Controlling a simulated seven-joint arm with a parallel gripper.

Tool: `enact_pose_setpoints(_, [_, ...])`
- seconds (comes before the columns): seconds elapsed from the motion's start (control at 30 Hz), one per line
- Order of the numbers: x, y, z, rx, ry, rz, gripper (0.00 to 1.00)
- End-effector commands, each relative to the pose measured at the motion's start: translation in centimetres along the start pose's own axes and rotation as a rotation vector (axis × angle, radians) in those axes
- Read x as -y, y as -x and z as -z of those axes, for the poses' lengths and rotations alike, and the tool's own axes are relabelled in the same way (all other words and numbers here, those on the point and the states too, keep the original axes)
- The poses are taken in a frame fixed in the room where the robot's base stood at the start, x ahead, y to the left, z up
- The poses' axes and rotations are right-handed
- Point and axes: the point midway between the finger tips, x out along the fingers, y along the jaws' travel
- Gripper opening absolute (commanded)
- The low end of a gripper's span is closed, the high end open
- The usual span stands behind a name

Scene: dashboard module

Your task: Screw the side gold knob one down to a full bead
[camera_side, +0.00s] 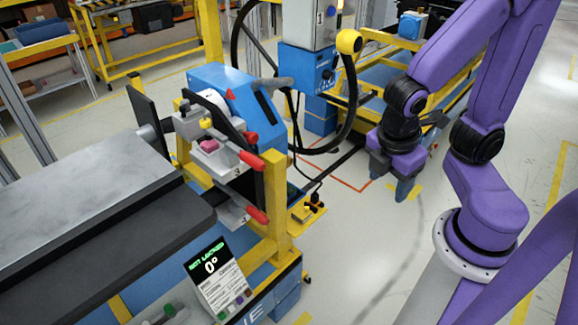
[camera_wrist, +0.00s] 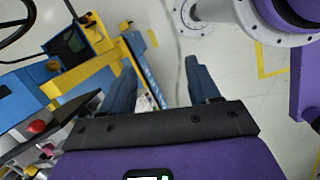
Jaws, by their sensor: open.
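A small gold-yellow knob (camera_side: 206,123) sits on the dashboard module's fixture (camera_side: 212,145), beside its red-tipped levers. I cannot tell whether it is the knob named in the task, and its thread is too small to see. A sign (camera_side: 217,280) on the front reads "NOT LOCKED" and 0°. My gripper (camera_side: 404,190) hangs fingers down over open floor, well right of the fixture. In the wrist view my gripper (camera_wrist: 162,75) has its two blue fingers apart with nothing between them. Part of the fixture with a red knob (camera_wrist: 37,126) shows at that view's left edge.
A dark dashboard panel (camera_side: 90,240) extends left of the fixture. A yellow post (camera_side: 275,195) and red-tipped levers (camera_side: 256,214) stick out on the side facing me. A black hose (camera_side: 350,110) hangs behind. The floor between my gripper and the fixture is mostly clear.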

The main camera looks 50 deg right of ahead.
Motion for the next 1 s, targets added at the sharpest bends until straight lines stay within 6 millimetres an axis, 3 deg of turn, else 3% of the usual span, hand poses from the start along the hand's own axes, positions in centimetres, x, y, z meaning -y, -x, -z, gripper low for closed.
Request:
enact_pose_setpoints(0.5, [-7.3, -6.2, 0.5, 0.727, 0.743, -0.146, 0.61])
enact_pose_setpoints(1.0, [-13.2, -12.4, 3.8, 1.414, 1.472, -0.094, 0.61])
